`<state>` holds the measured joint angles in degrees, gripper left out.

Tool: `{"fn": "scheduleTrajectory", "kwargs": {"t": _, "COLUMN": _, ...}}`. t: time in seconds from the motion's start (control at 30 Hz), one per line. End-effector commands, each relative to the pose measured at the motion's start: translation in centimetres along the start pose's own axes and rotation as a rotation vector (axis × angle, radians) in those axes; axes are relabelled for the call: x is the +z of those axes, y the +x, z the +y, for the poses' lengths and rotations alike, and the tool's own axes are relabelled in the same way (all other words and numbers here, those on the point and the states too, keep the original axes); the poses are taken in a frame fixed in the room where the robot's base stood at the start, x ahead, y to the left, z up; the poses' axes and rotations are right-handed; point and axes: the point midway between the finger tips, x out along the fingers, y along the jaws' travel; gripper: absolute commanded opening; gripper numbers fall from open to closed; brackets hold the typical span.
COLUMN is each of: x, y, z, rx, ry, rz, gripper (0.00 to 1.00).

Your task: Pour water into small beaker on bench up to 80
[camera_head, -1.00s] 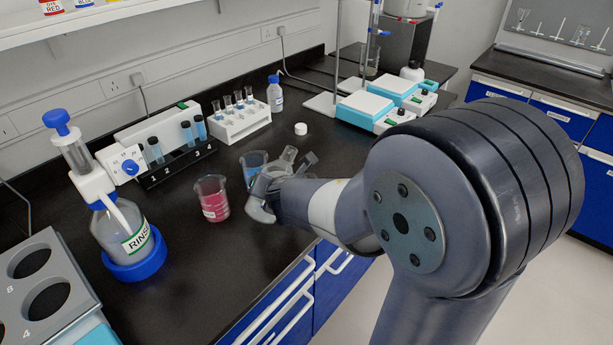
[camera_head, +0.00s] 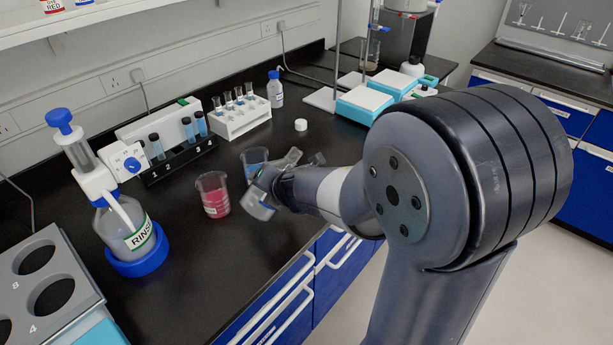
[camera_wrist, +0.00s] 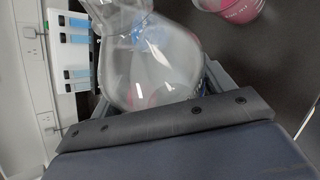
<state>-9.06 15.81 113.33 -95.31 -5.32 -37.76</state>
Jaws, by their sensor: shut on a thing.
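My gripper (camera_head: 280,188) is shut on a clear glass vessel (camera_wrist: 160,65), which is wide-bodied and narrows towards one end in the wrist view. In the head view the vessel (camera_head: 260,208) is tilted, low over the front of the bench, and partly hidden by my gripper. I cannot tell how much water is in it. A beaker with pink-red liquid (camera_head: 213,197) stands upright just left of it, and also shows at the top of the wrist view (camera_wrist: 238,8). A beaker with blue liquid (camera_head: 252,160) stands just behind my gripper. The beakers' scale marks are too small to read.
A rinse bottle (camera_head: 125,232) stands left on the black bench (camera_head: 190,265). Tube racks (camera_head: 238,120), a small blue-capped bottle (camera_head: 275,90) and a white cap (camera_head: 301,125) are behind. Balances (camera_head: 365,103) stand at the back right.

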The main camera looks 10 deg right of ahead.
Motion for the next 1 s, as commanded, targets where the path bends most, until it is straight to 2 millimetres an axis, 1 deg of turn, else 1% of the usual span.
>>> {"fn": "scheduleTrajectory", "kwargs": {"t": 1.0, "x": -0.22, "y": 0.00, "z": 0.26, "rx": 0.022, "ry": 0.047, "rz": 0.031, "gripper": 0.26}}
